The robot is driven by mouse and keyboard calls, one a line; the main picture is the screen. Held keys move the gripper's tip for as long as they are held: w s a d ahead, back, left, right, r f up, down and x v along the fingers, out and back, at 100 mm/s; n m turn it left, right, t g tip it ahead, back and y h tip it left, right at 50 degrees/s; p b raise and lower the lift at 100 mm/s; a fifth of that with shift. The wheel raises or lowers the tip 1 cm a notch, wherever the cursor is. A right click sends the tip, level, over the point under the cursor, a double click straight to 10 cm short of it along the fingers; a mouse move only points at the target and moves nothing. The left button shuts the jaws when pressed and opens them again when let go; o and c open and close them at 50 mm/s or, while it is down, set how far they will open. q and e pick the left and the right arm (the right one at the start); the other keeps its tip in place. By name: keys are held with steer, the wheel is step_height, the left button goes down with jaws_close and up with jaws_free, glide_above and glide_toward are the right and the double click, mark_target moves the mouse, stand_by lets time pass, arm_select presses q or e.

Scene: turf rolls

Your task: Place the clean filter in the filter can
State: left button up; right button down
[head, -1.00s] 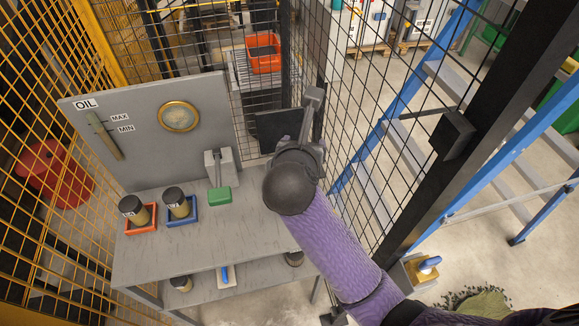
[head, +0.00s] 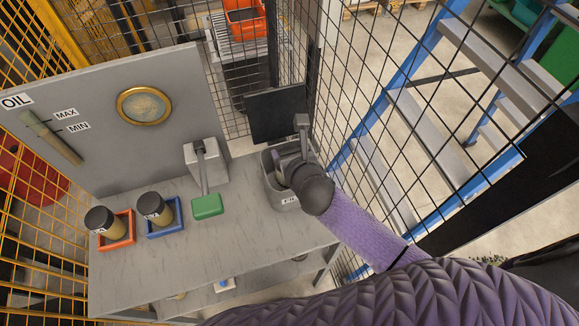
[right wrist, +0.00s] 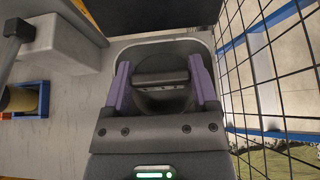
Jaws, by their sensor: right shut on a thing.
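The filter can (head: 286,203) is a grey, open-topped box with a partly hidden white label, at the right end of the bench. Its rim also shows around the gripper in the right wrist view (right wrist: 196,45). My right gripper (head: 298,160) points down into the can's mouth. In the right wrist view, its two purple fingers (right wrist: 162,88) are closed on the sides of a dark round-topped thing (right wrist: 162,97) within the rim. I take it for a filter, but cannot tell whether it is the clean one; its lower part is hidden. My left gripper is out of view.
Two dark-capped canisters stand in a red tray (head: 130,240) and a blue tray (head: 152,234) at the left. Wire mesh (head: 350,140) is close on the right.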

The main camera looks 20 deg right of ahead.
step_height(320, 180, down, 2)
steer(key=shift+f+b, duration=0.2)
steer(key=shift+b, duration=0.4)
steer(key=shift+s+r+p, duration=0.1)
steer(key=shift+r+p, duration=0.2)
steer(key=shift+r, duration=0.1)
steer(key=shift+f+b, duration=0.3)
steer(key=shift+f, duration=0.35)
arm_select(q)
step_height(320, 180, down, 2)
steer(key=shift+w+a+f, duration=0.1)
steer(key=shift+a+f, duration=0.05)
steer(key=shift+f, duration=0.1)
arm_select(e)
jaws_free()
steer(key=shift+f, duration=0.1)
